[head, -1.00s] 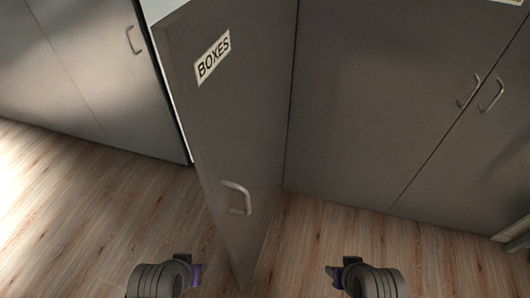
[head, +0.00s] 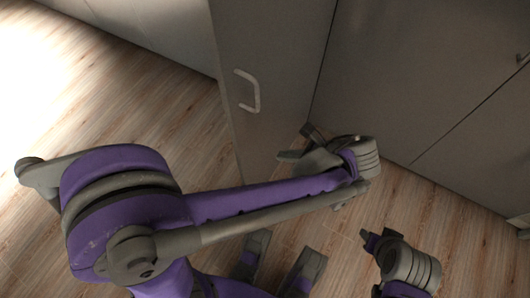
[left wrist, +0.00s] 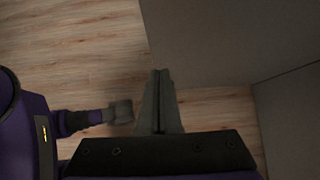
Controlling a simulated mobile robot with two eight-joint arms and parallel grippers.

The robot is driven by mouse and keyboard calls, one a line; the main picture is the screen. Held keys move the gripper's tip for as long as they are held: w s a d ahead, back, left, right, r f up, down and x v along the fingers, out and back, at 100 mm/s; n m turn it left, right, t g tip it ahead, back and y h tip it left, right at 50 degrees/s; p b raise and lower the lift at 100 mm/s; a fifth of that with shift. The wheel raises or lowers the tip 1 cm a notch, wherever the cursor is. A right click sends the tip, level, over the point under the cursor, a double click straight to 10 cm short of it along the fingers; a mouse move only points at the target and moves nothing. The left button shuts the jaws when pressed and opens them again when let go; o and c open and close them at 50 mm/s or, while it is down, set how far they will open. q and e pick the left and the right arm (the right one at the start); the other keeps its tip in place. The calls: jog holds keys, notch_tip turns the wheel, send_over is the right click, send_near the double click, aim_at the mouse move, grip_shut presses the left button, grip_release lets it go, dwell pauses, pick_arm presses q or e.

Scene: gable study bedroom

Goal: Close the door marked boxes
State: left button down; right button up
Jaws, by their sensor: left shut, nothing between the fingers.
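The grey door (head: 285,50) stands open, swung out from the cabinet front, with its handled face toward me. Its pale bar handle (head: 246,91) is near the free edge. The BOXES label is out of view now. My left gripper (head: 285,155) is shut and empty, in front of the lower part of this face, below and right of the handle. I cannot tell whether it touches. In the left wrist view its closed fingers (left wrist: 159,100) point toward a grey panel (left wrist: 200,40). My right gripper (head: 367,239) is low at the right, over the floor; its jaws are unclear.
Closed grey cabinet doors (head: 430,60) stand to the right of the open door. Another grey cabinet (head: 150,25) is at the upper left. The wood floor (head: 120,110) is clear left of the door. My left arm crosses the lower middle.

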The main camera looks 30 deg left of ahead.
pick_arm(q)
jog(key=b, duration=0.3)
send_near(245, 148)
notch_tip(245, 148, down, 4)
jog(key=a, duration=0.3)
jog(key=shift+w+f, duration=0.1)
jog(key=shift+f, duration=0.05)
jog(key=shift+w+a, duration=0.1)
jog(key=shift+a, duration=0.35)
jog(key=shift+a, duration=0.1)
